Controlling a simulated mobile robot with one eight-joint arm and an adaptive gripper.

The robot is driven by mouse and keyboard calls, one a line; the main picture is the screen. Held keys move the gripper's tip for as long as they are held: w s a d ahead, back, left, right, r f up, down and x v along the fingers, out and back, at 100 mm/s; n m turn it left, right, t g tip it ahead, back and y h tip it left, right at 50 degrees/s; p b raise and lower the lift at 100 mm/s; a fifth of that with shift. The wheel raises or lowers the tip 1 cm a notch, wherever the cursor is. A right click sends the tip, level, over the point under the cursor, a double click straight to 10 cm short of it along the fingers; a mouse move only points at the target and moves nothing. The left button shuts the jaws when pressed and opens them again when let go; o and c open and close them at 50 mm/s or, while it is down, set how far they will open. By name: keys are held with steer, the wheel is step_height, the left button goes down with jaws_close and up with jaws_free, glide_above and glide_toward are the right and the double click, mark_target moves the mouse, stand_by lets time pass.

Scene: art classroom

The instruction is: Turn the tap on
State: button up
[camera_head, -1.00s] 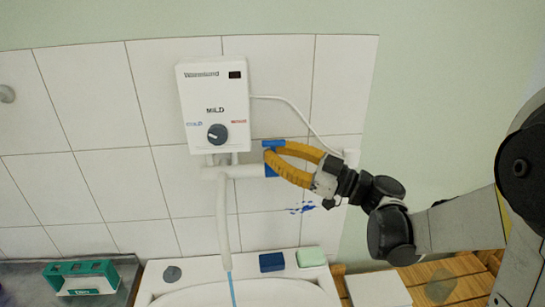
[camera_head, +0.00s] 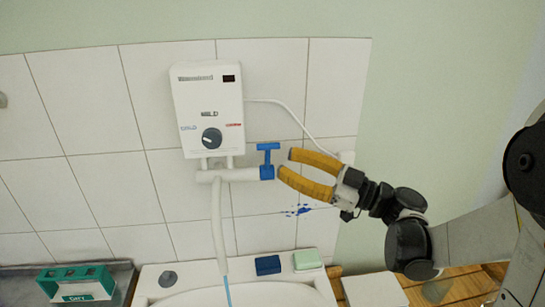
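The tap is a blue T-shaped handle (camera_head: 267,147) on the right end of a white pipe (camera_head: 241,174) below the wall heater. Its stem stands upright with the crossbar on top. A thin blue stream (camera_head: 229,291) runs down from the spout pipe (camera_head: 218,225) into the basin. My gripper (camera_head: 286,163) has yellow fingers and is open and empty. Its fingertips are just to the right of the handle, apart from it in the picture; the exact depth gap is hard to tell.
The white water heater (camera_head: 209,108) with a dark knob hangs above the pipe. A thin white cable curves behind my gripper. Blue and green blocks (camera_head: 308,260) lie on the basin rim (camera_head: 325,285). A teal box (camera_head: 78,283) is at the lower left. The wall to the right is clear.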

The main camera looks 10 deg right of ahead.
steer(key=v, duration=0.6)
steer(key=shift+d, duration=0.25)
steer(key=shift+s, duration=0.15)
